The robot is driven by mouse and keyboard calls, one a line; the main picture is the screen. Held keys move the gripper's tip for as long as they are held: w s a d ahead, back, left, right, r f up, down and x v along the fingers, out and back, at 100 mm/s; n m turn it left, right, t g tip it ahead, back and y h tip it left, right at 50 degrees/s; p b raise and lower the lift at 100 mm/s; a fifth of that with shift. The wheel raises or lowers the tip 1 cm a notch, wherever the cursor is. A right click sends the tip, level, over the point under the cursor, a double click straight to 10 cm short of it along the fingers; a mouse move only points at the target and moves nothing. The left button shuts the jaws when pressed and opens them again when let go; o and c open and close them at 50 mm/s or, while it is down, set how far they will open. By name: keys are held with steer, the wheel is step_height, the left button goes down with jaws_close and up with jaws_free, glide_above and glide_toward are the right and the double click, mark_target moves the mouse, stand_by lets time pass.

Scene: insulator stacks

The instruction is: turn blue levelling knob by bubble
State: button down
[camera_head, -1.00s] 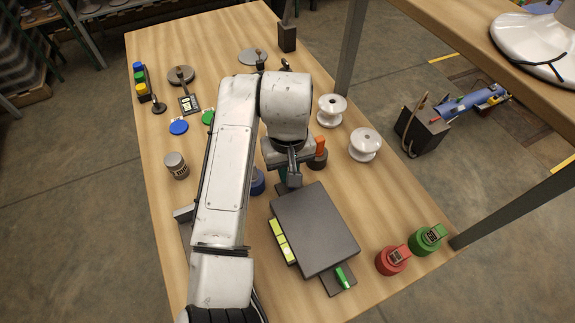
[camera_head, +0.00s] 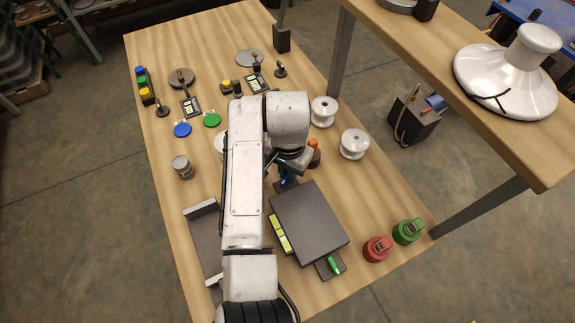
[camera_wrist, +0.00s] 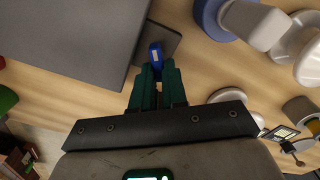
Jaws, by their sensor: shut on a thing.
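The blue levelling knob (camera_wrist: 155,52) stands at the edge of a dark foot beside the grey plate (camera_wrist: 75,35) in the wrist view. My gripper (camera_wrist: 156,72) has its dark green fingers closed around the near end of the knob. In the head view my gripper (camera_head: 287,172) is at the far end of the grey plate (camera_head: 308,222), and the blue knob is mostly hidden there. Yellow-green bubble vials (camera_head: 279,234) lie along the plate's left side; the bubbles are too small to read. A green knob (camera_head: 334,265) sits on the plate's near foot.
White insulators (camera_head: 354,144) and an orange-topped piece (camera_head: 313,152) stand right of my gripper. Red (camera_head: 377,249) and green (camera_head: 408,231) weights stand near the right edge. A blue-based object (camera_wrist: 210,18) is close by in the wrist view. A raised shelf (camera_head: 465,130) overhangs the right.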

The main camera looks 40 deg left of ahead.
steer(key=shift+m, duration=0.6)
steer(key=c, duration=1.2)
jaws_free()
steer(key=shift+o, duration=0.2)
step_height(320, 180, up, 11)
steer(key=shift+f, duration=0.2)
